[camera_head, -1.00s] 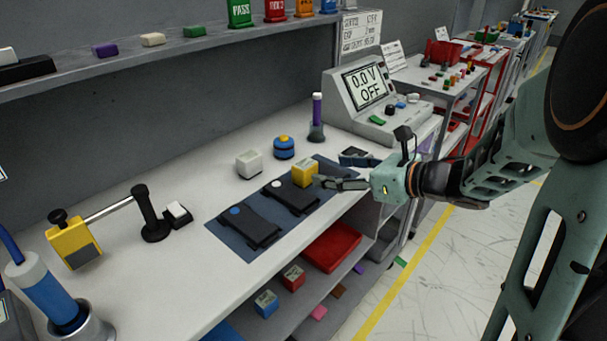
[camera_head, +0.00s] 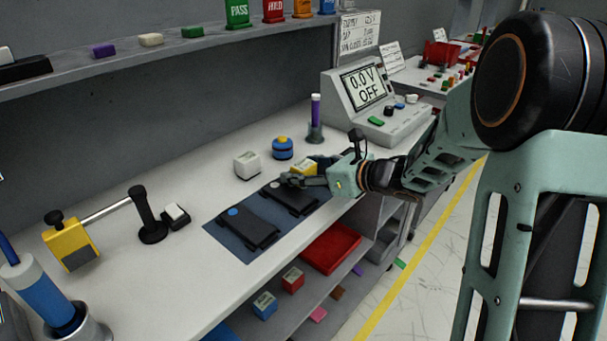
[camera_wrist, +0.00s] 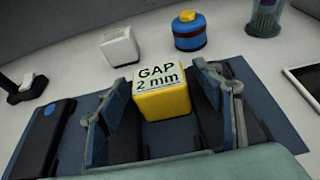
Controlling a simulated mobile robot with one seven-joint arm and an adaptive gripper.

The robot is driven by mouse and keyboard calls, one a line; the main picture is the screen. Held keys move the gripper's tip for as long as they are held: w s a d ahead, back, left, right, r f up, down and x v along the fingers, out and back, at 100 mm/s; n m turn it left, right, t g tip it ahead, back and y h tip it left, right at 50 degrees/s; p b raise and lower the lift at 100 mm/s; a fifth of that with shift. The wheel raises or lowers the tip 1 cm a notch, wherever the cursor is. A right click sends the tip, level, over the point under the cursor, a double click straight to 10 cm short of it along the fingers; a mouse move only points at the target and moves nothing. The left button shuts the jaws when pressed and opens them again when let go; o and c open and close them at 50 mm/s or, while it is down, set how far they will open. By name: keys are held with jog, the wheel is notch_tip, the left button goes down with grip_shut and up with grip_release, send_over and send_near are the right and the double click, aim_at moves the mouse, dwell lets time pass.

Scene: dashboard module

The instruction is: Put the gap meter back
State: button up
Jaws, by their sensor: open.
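The gap meter is a yellow block with a white top marked "GAP 2 mm" (camera_wrist: 160,101). My gripper (camera_wrist: 165,110) is open, with one finger on each side of the meter. A gap shows on the left; whether the right finger touches it I cannot tell. A black module with a blue dot (camera_head: 247,227) lies on the mat, with another black module (camera_head: 291,197) beside it.
A white block (camera_head: 247,164) and a blue and yellow round piece (camera_head: 283,148) stand behind the mat. A black post with a rod (camera_head: 148,215) stands left.

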jog(key=shift+c, duration=0.4)
jog(key=c, duration=1.3)
jog(key=shift+c, duration=0.5)
jog(key=shift+r, duration=0.25)
